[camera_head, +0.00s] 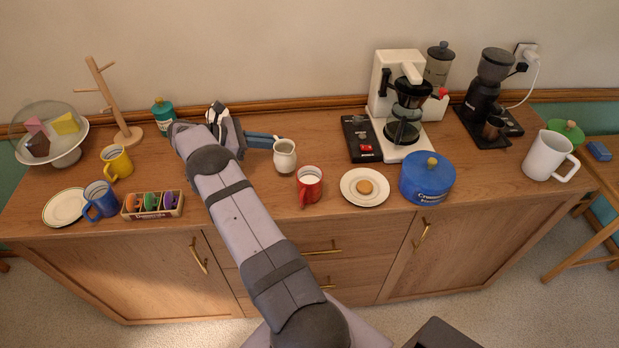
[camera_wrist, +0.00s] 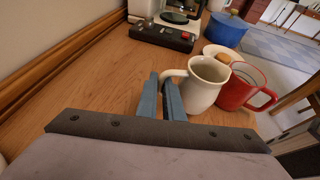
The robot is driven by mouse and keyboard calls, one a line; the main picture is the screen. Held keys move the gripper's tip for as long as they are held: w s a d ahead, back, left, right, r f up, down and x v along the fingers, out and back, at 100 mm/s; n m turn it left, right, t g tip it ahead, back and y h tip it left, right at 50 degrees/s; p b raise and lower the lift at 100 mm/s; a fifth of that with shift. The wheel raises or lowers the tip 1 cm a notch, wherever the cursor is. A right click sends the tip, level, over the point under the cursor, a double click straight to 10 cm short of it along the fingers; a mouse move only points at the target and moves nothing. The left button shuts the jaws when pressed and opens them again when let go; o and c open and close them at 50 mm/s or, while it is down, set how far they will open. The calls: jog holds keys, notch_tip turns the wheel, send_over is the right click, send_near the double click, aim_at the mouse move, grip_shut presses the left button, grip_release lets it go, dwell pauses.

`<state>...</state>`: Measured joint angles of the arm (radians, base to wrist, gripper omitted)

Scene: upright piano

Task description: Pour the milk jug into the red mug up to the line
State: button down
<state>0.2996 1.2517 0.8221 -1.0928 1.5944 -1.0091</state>
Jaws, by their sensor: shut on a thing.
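The cream milk jug (camera_head: 285,157) stands about upright just behind and left of the red mug (camera_head: 309,184). I cannot tell whether the jug's base touches the wood. My gripper (camera_head: 268,140) reaches in from the left and is shut on the jug's handle; in the wrist view its blue fingers (camera_wrist: 162,97) pinch the handle beside the jug body (camera_wrist: 204,85). The red mug (camera_wrist: 240,88) stands upright, partly behind the jug in the wrist view, with its handle out to the right there. Its inside looks pale in the head view; the line and the milk level cannot be made out.
A white plate (camera_head: 351,195) with a biscuit and a blue pot (camera_head: 427,181) stand right of the mug. A coffee machine (camera_head: 388,106) and a dark control box (camera_head: 361,140) stand behind. A tea box (camera_head: 152,206) and a blue mug (camera_head: 101,200) are at the left.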

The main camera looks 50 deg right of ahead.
jog(key=shift+s+d+m+g+y, duration=0.15)
jog(key=shift+s+d+m+g, duration=0.1)
jog(key=shift+s+d, duration=0.3)
jog(key=shift+s+d+m+g+y, duration=0.15)
jog(key=shift+s+d+m, duration=0.15)
jog(key=shift+d, duration=0.4)
